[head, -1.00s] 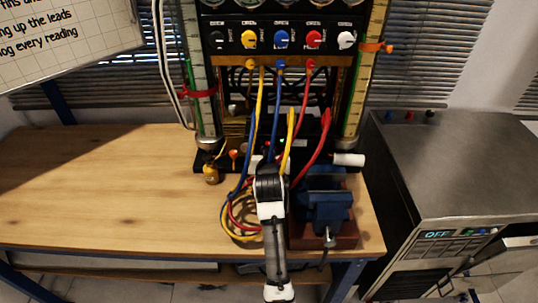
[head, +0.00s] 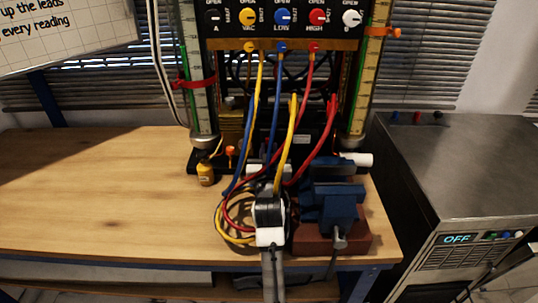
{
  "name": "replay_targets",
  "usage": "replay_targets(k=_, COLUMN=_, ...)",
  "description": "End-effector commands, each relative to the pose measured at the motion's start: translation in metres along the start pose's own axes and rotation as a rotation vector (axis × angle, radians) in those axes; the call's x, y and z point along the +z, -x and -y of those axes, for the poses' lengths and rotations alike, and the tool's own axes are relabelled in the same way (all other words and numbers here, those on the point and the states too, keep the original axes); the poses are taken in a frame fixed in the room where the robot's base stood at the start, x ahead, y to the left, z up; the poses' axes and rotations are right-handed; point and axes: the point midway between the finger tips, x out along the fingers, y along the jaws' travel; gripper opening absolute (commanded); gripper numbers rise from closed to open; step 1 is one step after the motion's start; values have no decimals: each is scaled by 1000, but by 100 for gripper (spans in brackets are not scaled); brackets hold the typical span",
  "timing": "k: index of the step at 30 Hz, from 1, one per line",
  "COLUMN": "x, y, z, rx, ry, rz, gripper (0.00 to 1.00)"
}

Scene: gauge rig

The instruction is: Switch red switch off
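The gauge rig (head: 262,46) stands at the back of the wooden bench. A small orange-red lever or switch (head: 230,153) stands up from the left part of its base; I cannot tell for sure that it is the red switch, or its position. A red knob (head: 317,17) marked HIGH is on the rig's panel. My gripper (head: 268,196) is in front of the rig's base, between the coiled hoses and the vise, below and right of the orange-red lever and apart from it.
Yellow, blue and red hoses (head: 313,82) hang from the panel and coil on the bench by my gripper. A blue vise (head: 328,203) stands close on its right. The bench's left (head: 90,190) is clear.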

Motion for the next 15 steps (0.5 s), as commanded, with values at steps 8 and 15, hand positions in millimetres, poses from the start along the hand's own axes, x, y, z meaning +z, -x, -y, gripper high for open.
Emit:
replay_targets(k=8, x=-1, y=0, z=0, rx=0, ry=0, rz=-1, gripper=33)
replay_targets(k=15, x=0, y=0, z=0, rx=0, ry=0, rz=0, gripper=42)
